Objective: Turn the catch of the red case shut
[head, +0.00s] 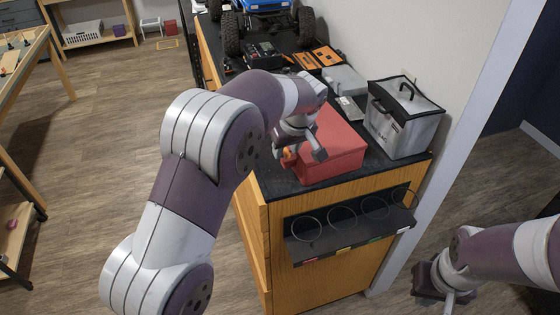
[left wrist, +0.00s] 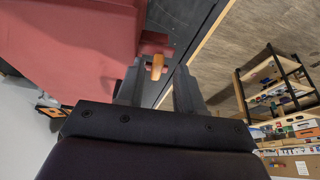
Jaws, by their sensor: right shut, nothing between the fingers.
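The closed-looking red case (head: 335,148) sits on the dark countertop near its front end. Its orange catch (head: 289,154) is on the left side of the case, partly hidden by my left gripper. In the left wrist view the red case (left wrist: 75,45) fills the upper left, and the orange catch (left wrist: 157,66) sticks out from a red tab. My left gripper (left wrist: 158,88) is open, with its fingers apart on either side of the catch; no clear contact shows. In the head view my left gripper (head: 302,155) is beside the case. My right gripper (head: 447,297) is shut and empty, low at the right.
A grey bag-like box with a black handle (head: 403,118) stands right of the case. A blue crawler (head: 263,8), a charger-like black box (head: 262,55) and orange items (head: 315,57) lie behind. A rack with rings (head: 350,230) hangs on the cabinet front. The floor at left is open.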

